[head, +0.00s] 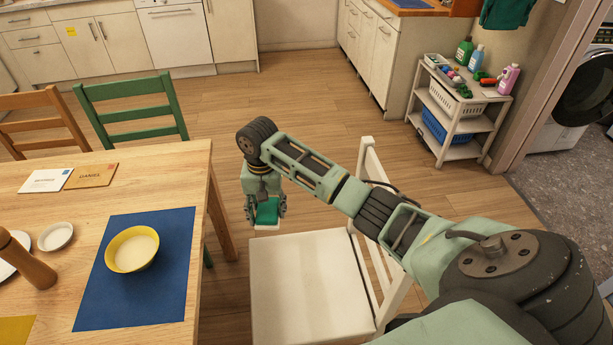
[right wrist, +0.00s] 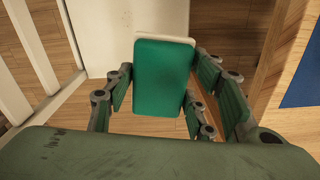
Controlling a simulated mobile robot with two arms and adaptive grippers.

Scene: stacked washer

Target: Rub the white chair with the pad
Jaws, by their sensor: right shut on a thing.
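The white chair (head: 305,290) stands right of the table, its flat seat bare and its slatted back on the right. Its seat also shows in the right wrist view (right wrist: 108,30). My right gripper (head: 266,208) is shut on the pad (head: 267,213), which has a green top and a pale underside. The pad fills the middle of the right wrist view (right wrist: 162,78), between the fingers. It is at the far edge of the seat, with floor visible around the fingers. I cannot tell whether it touches the seat. My left gripper is not in view.
The wooden table (head: 185,170) is close on the left, holding a blue mat (head: 175,300) and a yellow bowl (head: 132,249). A green chair (head: 135,110) stands behind it. A shelf cart (head: 455,125) with bottles is at the back right. The floor beyond is open.

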